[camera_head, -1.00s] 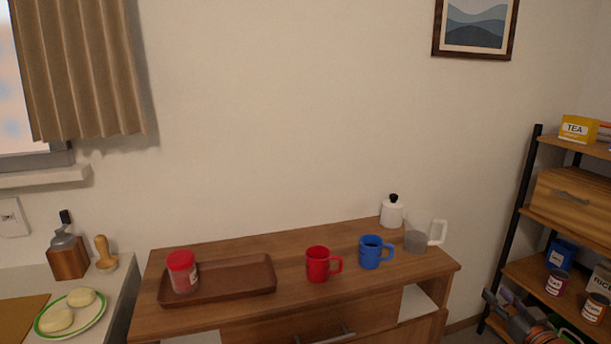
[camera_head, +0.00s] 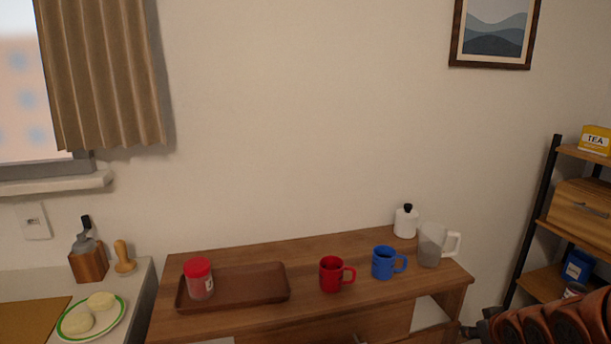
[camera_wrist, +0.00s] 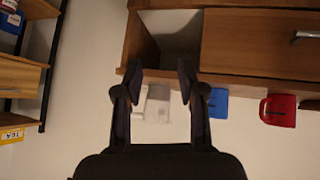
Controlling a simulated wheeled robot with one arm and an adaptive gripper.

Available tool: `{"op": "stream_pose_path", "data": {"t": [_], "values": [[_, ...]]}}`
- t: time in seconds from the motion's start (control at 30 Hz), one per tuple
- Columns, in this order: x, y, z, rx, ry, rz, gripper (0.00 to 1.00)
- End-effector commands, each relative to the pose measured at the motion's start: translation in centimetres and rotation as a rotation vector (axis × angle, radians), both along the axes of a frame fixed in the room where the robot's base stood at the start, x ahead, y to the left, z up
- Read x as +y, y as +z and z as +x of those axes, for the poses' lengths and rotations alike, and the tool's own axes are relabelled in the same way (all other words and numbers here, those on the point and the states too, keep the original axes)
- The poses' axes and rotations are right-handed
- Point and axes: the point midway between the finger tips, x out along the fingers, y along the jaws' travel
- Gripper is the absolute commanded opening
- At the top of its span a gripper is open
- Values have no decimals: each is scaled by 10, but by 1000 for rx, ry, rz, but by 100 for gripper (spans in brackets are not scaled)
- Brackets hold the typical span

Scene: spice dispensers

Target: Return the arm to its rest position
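My arm (camera_head: 555,322) shows at the lower right edge of the head view, in front of the shelf. In the wrist view, which looks upside down, my gripper (camera_wrist: 161,73) has its two dark fingers apart with nothing held between them. Beyond the fingers, some way off, are the clear measuring jug (camera_wrist: 157,104), the blue mug (camera_wrist: 217,103) and the red mug (camera_wrist: 279,110) on the wooden cabinet. My gripper's fingers are hard to make out in the head view.
The cabinet (camera_head: 330,247) bears a tray (camera_head: 250,284) with a red-lidded jar (camera_head: 199,279), a red mug (camera_head: 335,274), a blue mug (camera_head: 386,263), a jug (camera_head: 432,246) and a white container (camera_head: 404,222). A shelf (camera_head: 545,281) stands right; a counter with a plate (camera_head: 92,318) stands left.

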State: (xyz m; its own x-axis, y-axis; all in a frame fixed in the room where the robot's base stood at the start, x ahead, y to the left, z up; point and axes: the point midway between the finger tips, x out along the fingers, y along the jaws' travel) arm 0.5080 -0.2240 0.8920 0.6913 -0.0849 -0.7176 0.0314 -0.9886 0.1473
Motion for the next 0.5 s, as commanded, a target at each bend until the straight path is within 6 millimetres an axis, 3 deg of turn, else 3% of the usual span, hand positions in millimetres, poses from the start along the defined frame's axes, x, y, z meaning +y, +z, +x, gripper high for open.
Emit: {"op": "stream_pose_path", "data": {"t": [0.03, 0.27, 0.5], "values": [[11, 10, -8, 48, -4, -14, 39], [58, 29, -72, 302, -64, -34, 39], [116, 56, -158, 546, -113, -5, 39]]}}
